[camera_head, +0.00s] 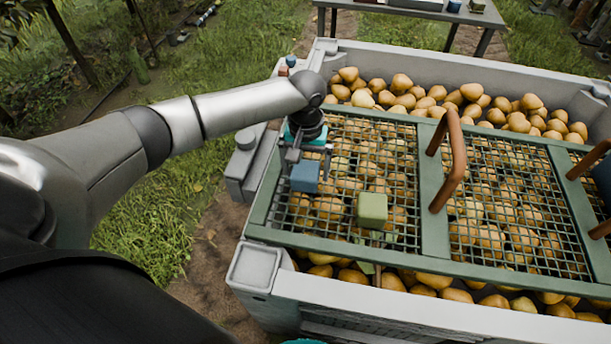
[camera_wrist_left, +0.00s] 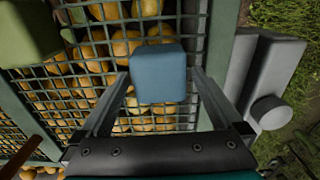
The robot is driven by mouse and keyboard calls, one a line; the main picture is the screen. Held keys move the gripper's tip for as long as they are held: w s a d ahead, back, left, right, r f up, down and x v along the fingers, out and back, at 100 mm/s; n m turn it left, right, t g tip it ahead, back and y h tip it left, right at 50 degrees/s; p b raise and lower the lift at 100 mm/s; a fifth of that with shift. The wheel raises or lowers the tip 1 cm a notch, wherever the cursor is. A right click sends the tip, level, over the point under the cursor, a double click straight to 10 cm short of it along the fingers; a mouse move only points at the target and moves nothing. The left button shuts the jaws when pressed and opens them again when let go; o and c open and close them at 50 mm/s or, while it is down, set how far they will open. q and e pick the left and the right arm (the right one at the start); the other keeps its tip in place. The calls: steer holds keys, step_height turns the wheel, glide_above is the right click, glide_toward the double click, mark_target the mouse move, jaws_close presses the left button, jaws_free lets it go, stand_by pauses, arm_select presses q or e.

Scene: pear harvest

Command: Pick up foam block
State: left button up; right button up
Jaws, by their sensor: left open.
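A blue block (camera_head: 304,178) and a pale green block (camera_head: 371,209) are on the green wire-mesh lid (camera_head: 432,190) over the pear bin. Either could be the foam block. My left gripper (camera_head: 308,160) points down at the blue block. In the left wrist view, the open fingers reach along both sides of the blue block (camera_wrist_left: 158,75), with no clear grip on it. The green block (camera_wrist_left: 28,35) is at upper left there, apart from the fingers. The head view does not show clearly whether the fingertips touch the blue block.
Many pears (camera_head: 400,90) fill the grey bin (camera_head: 450,62) under and behind the lid. A brown handle (camera_head: 457,165) rises from the lid right of the green block. A grey table (camera_head: 420,12) stands behind the bin. Grass lies to the left.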

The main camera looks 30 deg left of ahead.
arm_select(q)
steer(key=shift+c, duration=0.2)
steer(key=c, duration=1.2)
